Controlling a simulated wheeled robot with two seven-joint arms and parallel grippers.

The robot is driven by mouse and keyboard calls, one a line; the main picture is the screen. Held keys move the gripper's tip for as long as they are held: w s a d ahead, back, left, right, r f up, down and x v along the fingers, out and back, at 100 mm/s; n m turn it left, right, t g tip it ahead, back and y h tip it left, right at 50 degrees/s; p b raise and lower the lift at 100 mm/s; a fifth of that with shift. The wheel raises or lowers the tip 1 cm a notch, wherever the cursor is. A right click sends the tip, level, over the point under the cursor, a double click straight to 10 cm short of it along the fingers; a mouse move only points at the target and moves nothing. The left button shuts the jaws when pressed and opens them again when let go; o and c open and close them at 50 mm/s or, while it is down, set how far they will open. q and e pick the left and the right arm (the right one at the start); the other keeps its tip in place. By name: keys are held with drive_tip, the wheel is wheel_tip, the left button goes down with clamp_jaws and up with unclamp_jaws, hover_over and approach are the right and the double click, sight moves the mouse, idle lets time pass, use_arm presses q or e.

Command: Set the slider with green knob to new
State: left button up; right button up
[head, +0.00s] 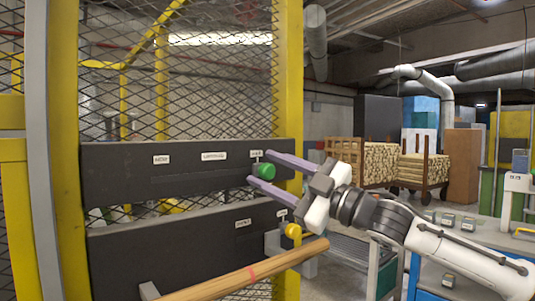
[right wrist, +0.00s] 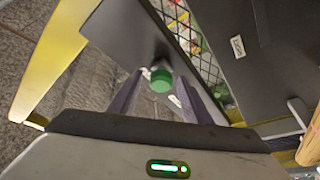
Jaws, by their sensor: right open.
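The slider's green knob (head: 265,171) stands out at the right end of a dark upper panel (head: 130,185), below the rightmost of three small white labels (head: 256,153). The other labels sit at the middle (head: 213,156) and left (head: 161,160). Their print is too small to read surely. My right gripper (head: 260,168) is open, reaching in from the right, with one lilac finger above the knob and one below it. In the right wrist view the green knob (right wrist: 161,80) lies between the spread fingers; contact cannot be told. My left gripper is out of view.
A lower dark panel (head: 190,260) carries a yellow knob (head: 293,230) near its right end. A wooden pole (head: 250,276) with a red band crosses in front of it. Yellow posts (head: 288,80) and wire mesh frame the panels. Wood carts (head: 375,158) stand behind at right.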

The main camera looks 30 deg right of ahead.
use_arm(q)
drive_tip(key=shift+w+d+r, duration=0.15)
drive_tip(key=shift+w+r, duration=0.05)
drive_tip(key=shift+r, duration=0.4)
use_arm(e)
drive_tip(key=shift+w+a+r, duration=0.1)
drive_tip(key=shift+w+a, duration=0.05)
drive_tip(key=shift+w, duration=0.2)
